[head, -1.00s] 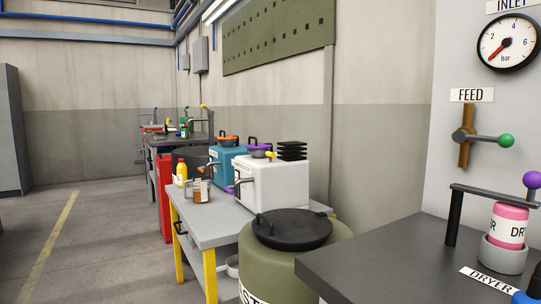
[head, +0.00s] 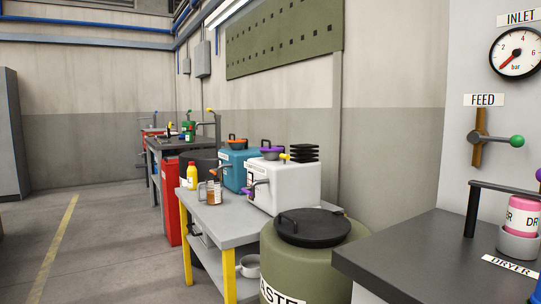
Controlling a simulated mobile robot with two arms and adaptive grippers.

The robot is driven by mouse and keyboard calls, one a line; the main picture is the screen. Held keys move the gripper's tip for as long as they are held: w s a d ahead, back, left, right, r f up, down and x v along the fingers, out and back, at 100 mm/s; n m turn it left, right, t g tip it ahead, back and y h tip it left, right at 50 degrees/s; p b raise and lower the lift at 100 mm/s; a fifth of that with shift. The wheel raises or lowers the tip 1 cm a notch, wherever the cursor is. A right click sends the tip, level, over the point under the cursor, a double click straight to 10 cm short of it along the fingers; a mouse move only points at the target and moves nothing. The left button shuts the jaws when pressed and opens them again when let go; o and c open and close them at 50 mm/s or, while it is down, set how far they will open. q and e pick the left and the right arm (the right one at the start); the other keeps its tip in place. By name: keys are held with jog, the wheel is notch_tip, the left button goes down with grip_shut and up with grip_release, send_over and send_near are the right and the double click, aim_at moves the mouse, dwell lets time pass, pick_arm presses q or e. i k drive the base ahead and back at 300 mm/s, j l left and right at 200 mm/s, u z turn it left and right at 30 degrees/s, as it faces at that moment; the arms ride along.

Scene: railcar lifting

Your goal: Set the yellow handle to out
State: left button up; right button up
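Two small yellow parts could be the yellow handle, and I cannot tell which one is. One yellow tip (head: 284,156) sticks out at the top of the white box (head: 296,187), beside a purple-rimmed lid. The other yellow tip (head: 210,111) is on a post at the far dark bench. Both are too small to read a position, and no "out" marking is legible. Neither of my grippers is in view.
A grey table (head: 222,222) with yellow legs carries the white box, a teal box (head: 232,170), a yellow bottle (head: 192,177) and a brown jar. A green drum (head: 285,262) and dark counter (head: 412,243) stand at right. Floor at left is clear.

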aim_at(285, 157)
jog(key=i+j+z, duration=0.3)
jog(key=i+j, duration=0.15)
jog(key=j, duration=0.25)
jog(key=i+j+z, duration=0.1)
jog(key=j, duration=0.25)
jog(key=i+j+z, duration=0.15)
jog(key=j, duration=0.25)
jog(key=i+j+z, duration=0.15)
jog(key=j, duration=0.3)
jog(key=i+l, duration=0.05)
jog(key=i, duration=0.05)
